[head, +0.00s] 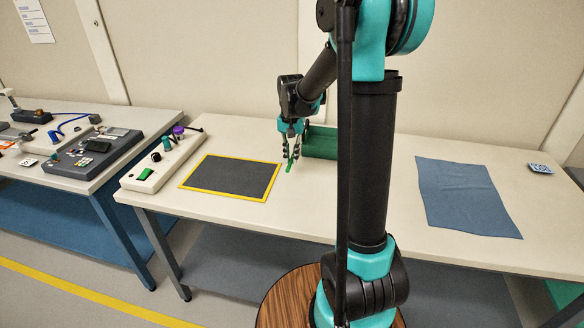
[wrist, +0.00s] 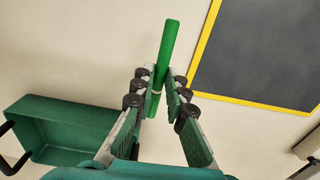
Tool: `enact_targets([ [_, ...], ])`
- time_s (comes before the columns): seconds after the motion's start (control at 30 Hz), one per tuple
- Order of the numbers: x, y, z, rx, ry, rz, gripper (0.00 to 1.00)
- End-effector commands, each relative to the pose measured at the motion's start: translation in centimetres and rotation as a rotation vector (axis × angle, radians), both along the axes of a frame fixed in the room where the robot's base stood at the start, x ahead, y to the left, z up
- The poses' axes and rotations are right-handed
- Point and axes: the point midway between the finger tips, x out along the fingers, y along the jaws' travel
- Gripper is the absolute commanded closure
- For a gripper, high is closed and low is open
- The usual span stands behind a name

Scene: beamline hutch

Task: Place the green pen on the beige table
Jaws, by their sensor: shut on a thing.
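The green pen (wrist: 167,50) is held between the fingertips of my gripper (wrist: 160,80) in the wrist view. In the head view the pen (head: 289,168) shows as a small green piece below my gripper (head: 291,152). My gripper is over the beige table (head: 320,208), between the dark mat and a green bin. The fingers are shut on the pen. I cannot tell whether the pen touches the table top.
A dark mat with a yellow border (head: 232,177) lies left of my gripper. A green bin (head: 320,142) stands just behind on the right. A control box (head: 163,160) sits at the table's left end. A blue cloth (head: 465,197) lies at the right.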

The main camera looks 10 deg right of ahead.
Motion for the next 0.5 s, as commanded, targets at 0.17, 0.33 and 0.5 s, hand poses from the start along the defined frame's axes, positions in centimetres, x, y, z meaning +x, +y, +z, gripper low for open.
enact_targets([
  [0.17, 0.0, 0.0, -1.3, 0.000, 0.000, 0.000, 1.00],
  [0.33, 0.1, 0.0, -3.6, 0.000, 0.000, 0.000, 1.00],
  [0.5, 0.0, 0.0, -4.8, 0.000, 0.000, 0.000, 1.00],
])
